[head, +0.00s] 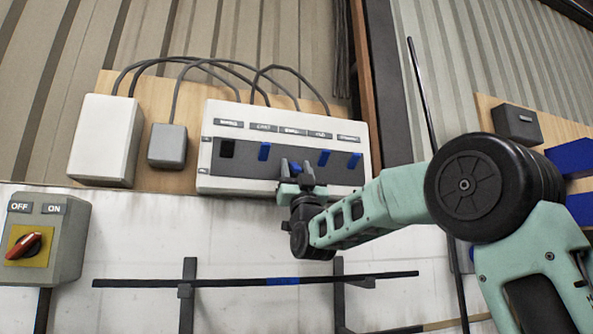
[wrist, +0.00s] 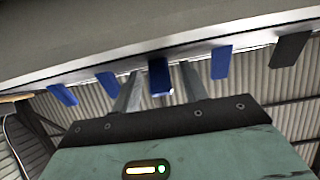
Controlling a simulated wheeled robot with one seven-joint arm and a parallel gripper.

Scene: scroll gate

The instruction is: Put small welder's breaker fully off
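A white breaker box (head: 222,185) hangs on a wooden board in the head view. Its dark strip holds a black lever (head: 227,149) at the left and several blue levers. Small labels sit above them, too blurred to read surely. My gripper (head: 294,168) is at the middle of the strip and hides most of the middle lever there. In the wrist view my gripper (wrist: 159,82) is open, with one finger on each side of the middle blue lever (wrist: 158,72). Gaps show between the fingers and this lever. Whether a fingertip touches the box is unclear.
Neighbouring blue levers (head: 264,151) (head: 324,158) stand close on both sides of my gripper. A grey box with a red OFF/ON knob (head: 24,246) is at the lower left. A dark horizontal bar (head: 230,283) runs below the breaker box. Cables arch above it.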

